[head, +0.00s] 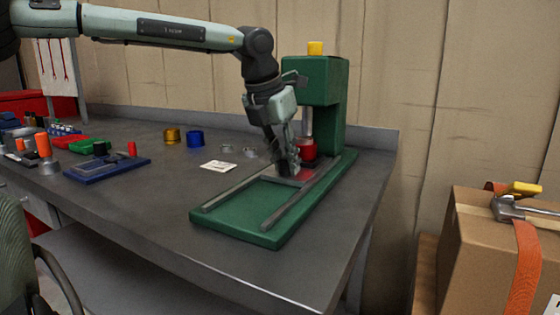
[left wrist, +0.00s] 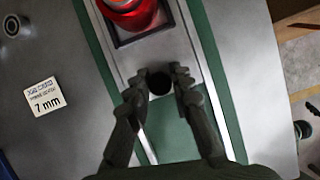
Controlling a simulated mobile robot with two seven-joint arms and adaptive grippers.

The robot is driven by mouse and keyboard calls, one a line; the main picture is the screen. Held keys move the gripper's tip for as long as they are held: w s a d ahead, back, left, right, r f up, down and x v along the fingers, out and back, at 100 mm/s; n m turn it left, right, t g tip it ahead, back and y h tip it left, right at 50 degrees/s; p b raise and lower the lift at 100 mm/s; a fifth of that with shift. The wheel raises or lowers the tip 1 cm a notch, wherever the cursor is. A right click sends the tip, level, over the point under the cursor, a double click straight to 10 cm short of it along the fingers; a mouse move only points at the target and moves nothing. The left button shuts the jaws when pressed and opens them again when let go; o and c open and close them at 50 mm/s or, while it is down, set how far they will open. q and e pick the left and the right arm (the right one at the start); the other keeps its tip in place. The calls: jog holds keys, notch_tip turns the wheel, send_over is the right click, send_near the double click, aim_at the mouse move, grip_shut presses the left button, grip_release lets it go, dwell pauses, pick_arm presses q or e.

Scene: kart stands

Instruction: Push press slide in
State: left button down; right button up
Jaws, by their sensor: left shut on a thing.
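The green press (head: 318,80) stands at the back right of the bench, with a yellow cap (head: 315,48) and a steel ram (head: 307,122). Its green base (head: 240,207) runs forward with two grey rails. The grey slide (left wrist: 185,45) lies between the rails at the press end. A red round part (left wrist: 132,14) sits in a dark square recess in it; it also shows below the ram (head: 307,150). My left gripper (head: 292,170) is shut on the slide's dark round knob (left wrist: 160,84), in front of the red part. My right gripper is out of view.
A white card reading "7 mm" (head: 218,166) lies left of the base. Gold (head: 172,136) and blue (head: 195,138) rings stand further back. A blue tray (head: 105,168) is at the left. A cardboard box (head: 480,245) with a hammer stands off the bench at right.

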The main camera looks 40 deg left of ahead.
pick_arm(q)
jog(key=shift+w+a, duration=0.15)
jog(key=shift+w, duration=0.5)
jog(key=shift+w+r, duration=0.1)
jog(key=shift+w, duration=0.05)
jog(key=shift+r, duration=0.1)
jog(key=c, duration=1.8)
grip_release()
jog(key=shift+a, duration=0.1)
jog(key=o, duration=0.5)
jog(key=shift+w, duration=0.15)
jog(key=v, duration=1.1)
jog(key=shift+s+r, duration=0.3)
jog(key=shift+s, duration=0.05)
